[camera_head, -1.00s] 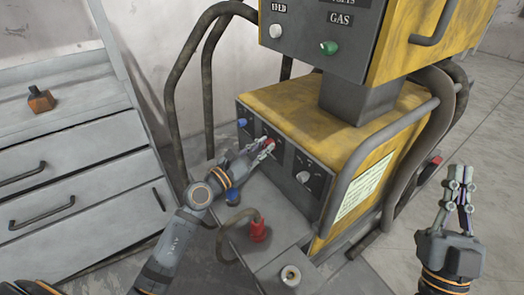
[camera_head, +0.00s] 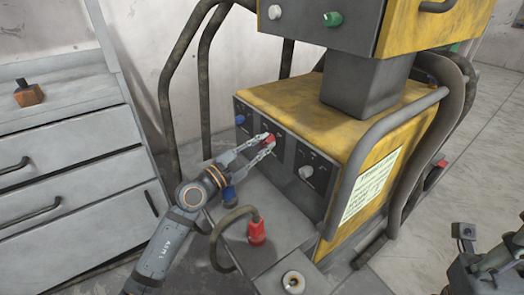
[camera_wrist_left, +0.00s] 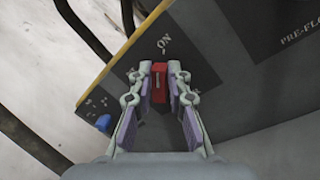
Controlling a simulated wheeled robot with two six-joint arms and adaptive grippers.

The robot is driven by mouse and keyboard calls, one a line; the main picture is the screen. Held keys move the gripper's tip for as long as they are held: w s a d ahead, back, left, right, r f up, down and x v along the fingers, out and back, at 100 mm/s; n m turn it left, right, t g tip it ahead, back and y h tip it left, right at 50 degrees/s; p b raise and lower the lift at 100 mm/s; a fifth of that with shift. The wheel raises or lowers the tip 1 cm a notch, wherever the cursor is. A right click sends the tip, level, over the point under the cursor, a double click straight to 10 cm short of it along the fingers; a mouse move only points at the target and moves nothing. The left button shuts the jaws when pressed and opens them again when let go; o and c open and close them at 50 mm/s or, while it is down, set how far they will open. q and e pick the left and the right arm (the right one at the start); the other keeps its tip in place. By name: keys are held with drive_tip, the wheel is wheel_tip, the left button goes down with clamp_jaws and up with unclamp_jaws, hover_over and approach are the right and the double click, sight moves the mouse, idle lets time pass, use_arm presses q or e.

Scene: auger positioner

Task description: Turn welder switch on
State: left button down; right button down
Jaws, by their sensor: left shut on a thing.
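The red welder switch (camera_head: 268,139) sits on the dark front panel of the yellow welder (camera_head: 300,107). My left gripper (camera_head: 266,146) reaches it from the lower left and is shut on it. In the left wrist view, the red switch (camera_wrist_left: 159,82) is between the two fingertips of my left gripper (camera_wrist_left: 160,73), with the word ON on the panel just above it. The fingers hide part of the switch's surroundings. My right arm's wrist (camera_head: 484,262) shows at the lower right edge; its fingertips cannot be made out.
A blue knob (camera_head: 240,120) and a white knob (camera_head: 306,172) flank the switch. A red plug (camera_head: 257,232) with a cable stands on the ledge below. A grey drawer cabinet (camera_head: 65,165) is at the left. A bent pipe (camera_head: 352,160) runs along the welder's right side.

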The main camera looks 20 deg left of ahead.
use_arm(q)
drive_tip(key=shift+f+m, duration=0.15)
drive_tip(key=shift+m, duration=0.15)
idle(0.4)
drive_tip(key=c, duration=1.3)
unclamp_jaws()
drive_tip(key=v, duration=0.7)
drive_tip(key=shift+s, duration=0.2)
drive_tip(key=shift+a, duration=0.1)
